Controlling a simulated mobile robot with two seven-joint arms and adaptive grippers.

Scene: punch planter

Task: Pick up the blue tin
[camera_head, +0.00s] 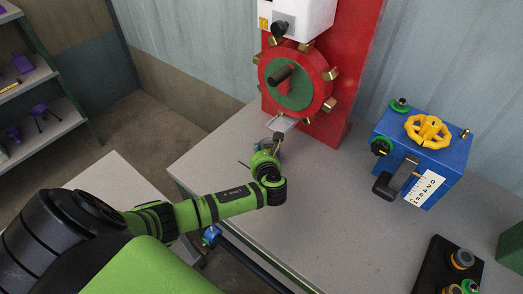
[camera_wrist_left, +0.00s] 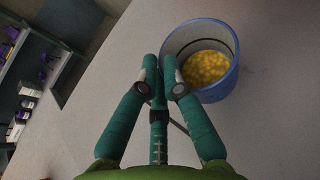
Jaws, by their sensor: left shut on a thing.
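The blue tin (camera_wrist_left: 219,91) shows in the left wrist view, open at the top, with yellow contents inside. My left gripper (camera_wrist_left: 162,75) is at the left side of the tin, with its fingers nearly together and shut on the tin's wall near the rim. In the head view my left gripper (camera_head: 270,148) is low over the grey table, in front of the red machine. There the tin is mostly hidden by the gripper and a small metal plate. My right gripper is not in view.
The red machine (camera_head: 340,92) with a red and green wheel (camera_head: 297,85) stands close behind the left gripper. A blue box with a yellow handwheel (camera_head: 428,131) stands to the right. A black block (camera_head: 437,262) is at the lower right. The middle of the table (camera_head: 320,205) is clear.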

